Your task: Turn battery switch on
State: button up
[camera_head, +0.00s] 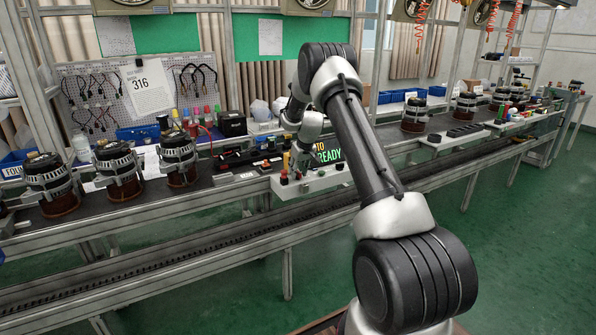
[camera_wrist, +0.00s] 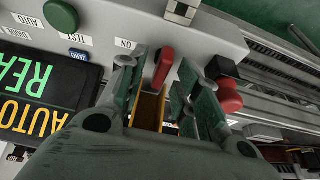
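The battery switch shows in the wrist view as a red handle (camera_wrist: 163,66) on a light grey control panel (camera_wrist: 205,42), close to an "ON" label (camera_wrist: 125,43). My gripper (camera_wrist: 162,82) is open, with one finger on each side of the red handle. Small gaps seem to remain, and I cannot tell whether a finger touches it. A yellowish strip (camera_wrist: 150,108) shows between the fingers below the handle. In the head view the panel (camera_head: 318,183) sits at the bench front, and my gripper is above it, too small and partly hidden to read.
A second red knob (camera_wrist: 228,95) is right of my fingers. A green button (camera_wrist: 61,15), a blue "ZERO" button (camera_wrist: 79,55) and an "AUTO READY" display (camera_wrist: 45,92) are to the left. Alternators (camera_head: 116,170) stand along the bench on both sides.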

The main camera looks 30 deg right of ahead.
grip_shut()
jog(key=shift+m, duration=0.4)
jog(key=shift+a+m+h, duration=0.1)
jog(key=shift+m+h, duration=0.5)
jog(key=shift+m, duration=0.4)
jog(key=m, duration=0.2)
jog(key=m+g+h, duration=0.1)
jog(key=m, duration=0.1)
jog(key=shift+h, duration=0.3)
jog(key=m+g+h, duration=0.1)
jog(key=m, duration=0.5)
jog(key=shift+w, duration=0.1)
jog(key=m+g, duration=0.2)
jog(key=m, duration=0.3)
jog(key=shift+h, duration=0.4)
jog(key=shift+g, duration=0.3)
